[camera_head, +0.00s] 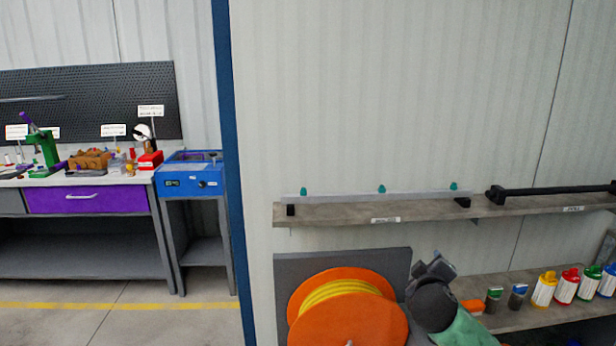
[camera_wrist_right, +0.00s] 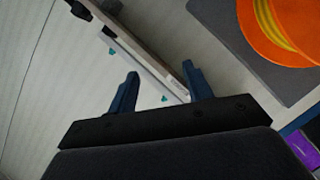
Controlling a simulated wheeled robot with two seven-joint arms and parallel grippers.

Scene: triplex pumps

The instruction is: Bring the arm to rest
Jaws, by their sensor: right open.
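My right arm comes in at the bottom of the head view, with its dark right gripper (camera_head: 437,268) pointing up in front of the wall, between the orange cable reel (camera_head: 375,322) and the lower shelf. In the wrist view, the right gripper (camera_wrist_right: 160,78) has its two blue fingers spread wide, with nothing visible between them. The upper shelf with the pale bar (camera_wrist_right: 150,62) and its teal knobs appears beyond the fingers. My left gripper is not in view.
The upper shelf (camera_head: 350,214) holds a pale bar and a black bar (camera_head: 550,191). The lower shelf (camera_head: 545,318) carries several coloured bottles. A blue post (camera_head: 228,150) stands left of the wall. A workbench (camera_head: 75,245) and blue machine (camera_head: 190,182) are farther left.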

